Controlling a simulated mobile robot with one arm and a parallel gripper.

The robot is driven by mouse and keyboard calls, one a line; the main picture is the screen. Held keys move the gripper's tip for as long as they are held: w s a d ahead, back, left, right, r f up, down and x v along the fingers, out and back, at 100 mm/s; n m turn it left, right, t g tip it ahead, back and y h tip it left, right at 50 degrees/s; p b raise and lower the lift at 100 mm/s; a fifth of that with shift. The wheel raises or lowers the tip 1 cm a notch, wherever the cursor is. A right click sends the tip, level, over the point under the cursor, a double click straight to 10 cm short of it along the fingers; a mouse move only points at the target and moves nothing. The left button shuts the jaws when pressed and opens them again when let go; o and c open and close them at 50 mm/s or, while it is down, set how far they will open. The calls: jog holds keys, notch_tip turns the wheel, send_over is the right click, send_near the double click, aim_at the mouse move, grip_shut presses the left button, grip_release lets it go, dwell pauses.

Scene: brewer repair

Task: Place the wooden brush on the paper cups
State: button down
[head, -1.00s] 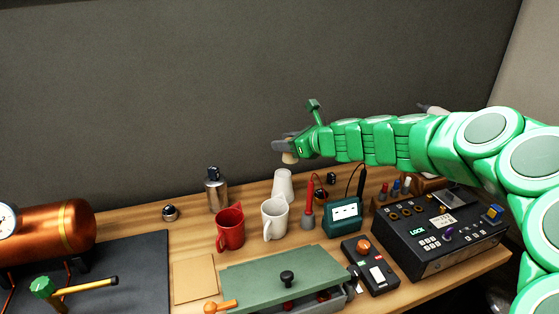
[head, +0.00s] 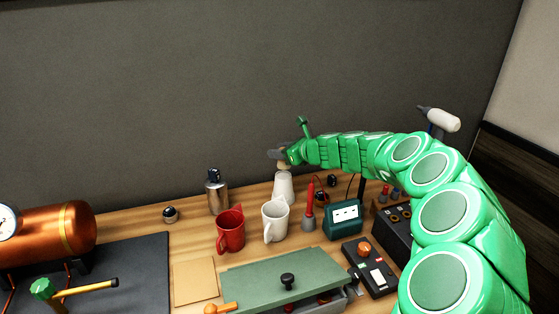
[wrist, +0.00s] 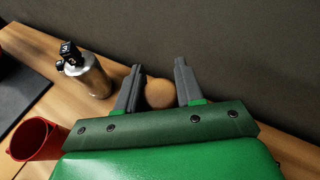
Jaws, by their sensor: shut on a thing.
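My gripper (head: 279,155) is at the back of the bench, by the wall, directly above the white paper cups (head: 284,186). In the wrist view the two grey fingers of my gripper (wrist: 158,88) are shut on a round tan wooden end, the wooden brush (wrist: 159,93). In the head view only a small pale part of the brush shows below the fingers, close over the top of the cups. I cannot tell whether it touches them. The cups are hidden in the wrist view.
A steel bottle (head: 216,193), a red mug (head: 231,231) and a white mug (head: 275,221) stand near the cups. A red-handled tool (head: 309,211) and a teal meter (head: 343,217) stand to the right. A green-lidded box (head: 270,276) is in front.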

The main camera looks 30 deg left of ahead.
jog(key=shift+w+a+f, duration=0.15)
jog(key=shift+w+f, duration=0.1)
jog(key=shift+f, duration=1.55)
jog(key=shift+f, duration=0.15)
jog(key=c, duration=0.7)
grip_release()
jog(key=shift+r, duration=0.2)
jog(key=shift+v, duration=6)
